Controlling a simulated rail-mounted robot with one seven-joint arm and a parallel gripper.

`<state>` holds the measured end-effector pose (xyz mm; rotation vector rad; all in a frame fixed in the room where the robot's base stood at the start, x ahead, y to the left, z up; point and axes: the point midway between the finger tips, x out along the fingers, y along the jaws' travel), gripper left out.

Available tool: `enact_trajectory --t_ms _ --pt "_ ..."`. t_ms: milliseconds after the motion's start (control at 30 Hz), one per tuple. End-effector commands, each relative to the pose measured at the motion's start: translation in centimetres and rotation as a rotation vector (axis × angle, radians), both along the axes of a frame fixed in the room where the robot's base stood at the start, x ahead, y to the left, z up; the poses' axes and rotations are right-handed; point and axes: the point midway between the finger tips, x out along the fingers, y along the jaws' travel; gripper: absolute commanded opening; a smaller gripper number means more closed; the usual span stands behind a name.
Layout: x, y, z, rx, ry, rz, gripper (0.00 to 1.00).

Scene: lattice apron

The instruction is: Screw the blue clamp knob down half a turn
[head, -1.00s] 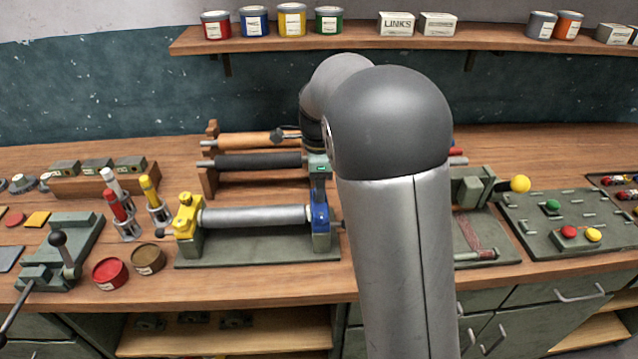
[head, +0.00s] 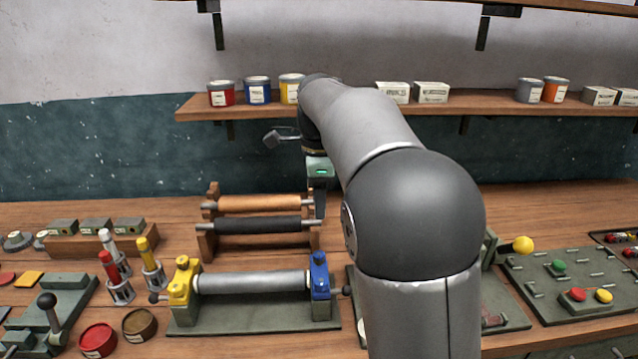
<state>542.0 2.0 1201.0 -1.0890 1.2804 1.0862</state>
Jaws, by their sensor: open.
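The blue clamp (head: 320,279) with its blue knob (head: 319,258) on top stands at the right end of a silver roller (head: 252,282). A yellow clamp (head: 182,282) holds the roller's left end, and both clamps sit on a green-grey base plate (head: 250,316). My gripper (head: 320,212) is open and empty, pointing down above the blue knob in the picture, with a visible gap between them. Its fingers are small and seen nearly edge-on, so their spacing is hard to tell. The knob's turn angle cannot be read.
A wooden rack (head: 207,235) with an orange-brown roller and a black roller (head: 258,225) stands behind the clamps. Red, white and yellow upright tools (head: 150,262) and tins are at left. My arm hides the bench right of the blue clamp. A button panel (head: 580,280) is at far right.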

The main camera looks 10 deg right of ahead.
Motion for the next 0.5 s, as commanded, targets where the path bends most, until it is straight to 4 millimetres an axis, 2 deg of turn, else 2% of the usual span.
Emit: enact_trajectory --t_ms 100,200,500 --pt "0.1 0.0 2.0 0.000 -0.002 0.000 0.47" --pt "0.0 0.0 3.1 0.000 -0.001 0.000 0.47" --pt "0.0 0.0 3.8 0.000 0.001 0.000 0.47"
